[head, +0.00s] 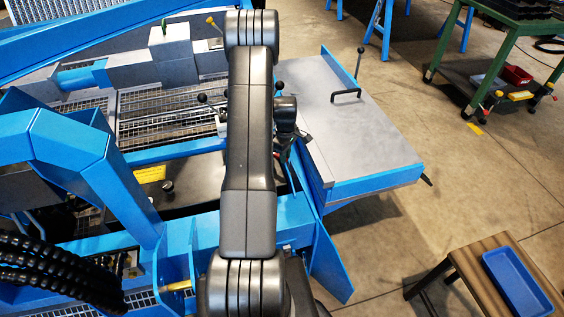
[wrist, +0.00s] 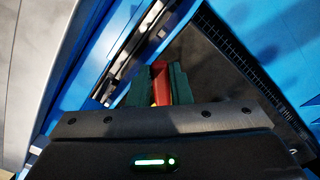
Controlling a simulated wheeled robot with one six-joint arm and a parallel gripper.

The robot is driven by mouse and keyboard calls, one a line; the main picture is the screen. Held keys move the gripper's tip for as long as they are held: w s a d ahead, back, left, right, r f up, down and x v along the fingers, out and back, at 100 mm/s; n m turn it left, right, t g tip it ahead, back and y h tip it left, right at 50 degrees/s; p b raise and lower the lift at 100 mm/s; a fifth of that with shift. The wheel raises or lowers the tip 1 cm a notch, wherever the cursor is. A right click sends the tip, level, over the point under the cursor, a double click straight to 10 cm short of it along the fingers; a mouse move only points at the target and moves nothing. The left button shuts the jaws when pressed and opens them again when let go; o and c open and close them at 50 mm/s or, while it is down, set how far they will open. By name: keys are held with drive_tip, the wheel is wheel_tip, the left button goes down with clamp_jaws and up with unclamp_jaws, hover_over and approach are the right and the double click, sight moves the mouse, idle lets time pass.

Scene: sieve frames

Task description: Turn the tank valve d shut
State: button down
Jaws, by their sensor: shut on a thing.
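My gripper (wrist: 159,76) shows in the wrist view with two dark green fingers. They are shut on a red part (wrist: 161,92), which fits a valve handle; no letter shows on it. Most of the red part is hidden between the fingers and behind the gripper body. In the head view my arm runs up the middle, and my gripper (head: 284,150) points down beside the left edge of the grey-topped panel. The valve itself cannot be made out there, as the arm and wrist cover that spot.
Blue machine frames (head: 105,185) and metal grating (head: 165,112) lie to the left. A grey-topped panel (head: 365,130) with a black handle stands right of my wrist. A wooden stool (head: 470,278) with a blue tray (head: 522,282) is at lower right; a green cart (head: 455,45) stands at upper right. Floor between them is clear.

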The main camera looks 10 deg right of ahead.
drive_tip(key=w+d+n+b, duration=0.2)
drive_tip(key=w+n+b, duration=0.2)
drive_tip(key=n, duration=0.5)
drive_tip(key=shift+w, duration=0.85)
drive_tip(key=shift+r, duration=0.1)
drive_tip(key=c, duration=1.3)
unclamp_jaws()
wheel_tip(320, 180, up, 14)
drive_tip(key=shift+f+p, duration=0.1)
drive_tip(key=shift+p, duration=0.25)
